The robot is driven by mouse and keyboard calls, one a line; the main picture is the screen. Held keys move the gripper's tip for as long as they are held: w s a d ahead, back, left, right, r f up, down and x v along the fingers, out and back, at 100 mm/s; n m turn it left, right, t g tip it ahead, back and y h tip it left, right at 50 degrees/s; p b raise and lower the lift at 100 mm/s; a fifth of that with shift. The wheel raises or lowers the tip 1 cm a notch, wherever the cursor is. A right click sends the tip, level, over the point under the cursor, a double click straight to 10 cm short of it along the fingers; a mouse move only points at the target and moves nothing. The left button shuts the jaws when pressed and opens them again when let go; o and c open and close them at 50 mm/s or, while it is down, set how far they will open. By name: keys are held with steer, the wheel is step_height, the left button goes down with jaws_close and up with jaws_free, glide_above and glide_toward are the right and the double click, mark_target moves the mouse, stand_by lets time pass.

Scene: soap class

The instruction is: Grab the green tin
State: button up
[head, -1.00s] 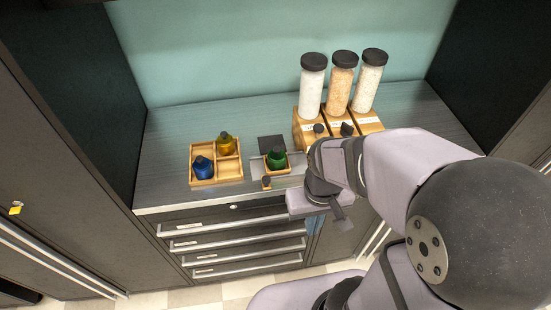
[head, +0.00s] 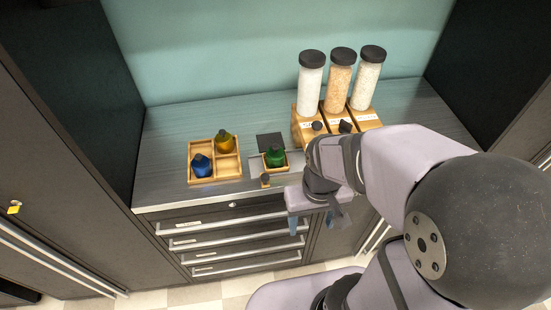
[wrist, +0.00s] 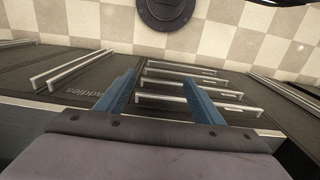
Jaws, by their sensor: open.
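The green tin (head: 275,155) looks like a rounded green container with a dark top. It stands in a small wooden tray (head: 265,170) near the counter's front edge in the head view. My gripper (head: 313,229) is in front of the counter, to the right of the tin and lower in the picture, apart from it. In the wrist view my gripper (wrist: 159,77) has its two blue fingers spread with nothing between them. That view faces the drawer fronts and the floor, so the tin is out of it.
A wooden divided tray (head: 229,170) holds a blue container (head: 201,166) and a yellow one (head: 224,143). A dark square (head: 270,142) lies behind the green tin. Wooden dispensers with tall jars (head: 338,82) stand at the back right. Drawer handles (head: 235,224) stick out below the counter.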

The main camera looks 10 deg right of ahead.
steer(key=w+d+f+m+h+b, duration=0.1)
steer(key=w+f+h+b, duration=0.3)
steer(key=b, duration=0.4)
steer(key=m+t+h+b, duration=0.6)
steer(key=m+t+b, duration=0.25)
steer(key=b, duration=0.85)
glide_toward(275, 151)
steer(key=d+f, duration=0.1)
steer(key=w+d+f+t, duration=0.1)
steer(key=shift+w+d+n, duration=0.25)
steer(key=shift+d+n, duration=0.1)
steer(key=shift+d, duration=0.05)
steer(key=shift+w+a+r, duration=0.25)
steer(key=shift+a, duration=0.1)
steer(key=shift+p+x, duration=0.65)
steer(key=shift+x, duration=0.9)
steer(key=shift+p+x, duration=0.75)
steer(key=shift+x, duration=1.4)
steer(key=shift+s+f, duration=0.15)
steer(key=shift+s, duration=0.05)
